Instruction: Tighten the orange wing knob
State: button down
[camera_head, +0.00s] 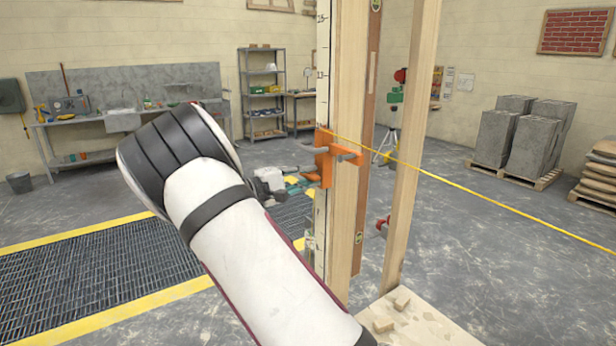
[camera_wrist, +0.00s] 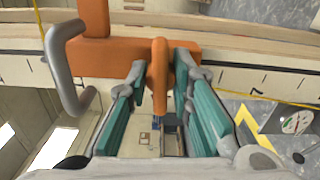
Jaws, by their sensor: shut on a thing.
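The orange wing knob (camera_wrist: 160,88) shows in the wrist view as an upright orange bar, its upper end against the orange clamp body (camera_wrist: 92,22). My gripper (camera_wrist: 163,74) has its teal-padded fingers on either side of the knob, shut on it. In the head view the orange clamp (camera_head: 325,158) sits on the marked wooden post (camera_head: 345,75), and my gripper (camera_head: 292,183) reaches it from the left. The knob is hard to tell apart from the clamp there. A bent grey metal rod (camera_wrist: 62,70) stands beside the clamp in the wrist view.
A taut yellow line (camera_head: 480,186) runs from the clamp to the right. A second wooden post (camera_head: 408,140) stands right of the first, above a pale board with small wood blocks (camera_head: 402,300). Floor grating (camera_head: 90,270) lies at left. Grey blocks (camera_head: 520,140) stand far right.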

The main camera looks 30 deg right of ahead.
jog(key=shift+m, duration=0.5)
jog(key=c, duration=1.4)
grip_release()
jog(key=shift+a, duration=0.1)
jog(key=a, duration=1.2)
jog(key=shift+s, duration=0.25)
jog(key=shift+d, duration=0.15)
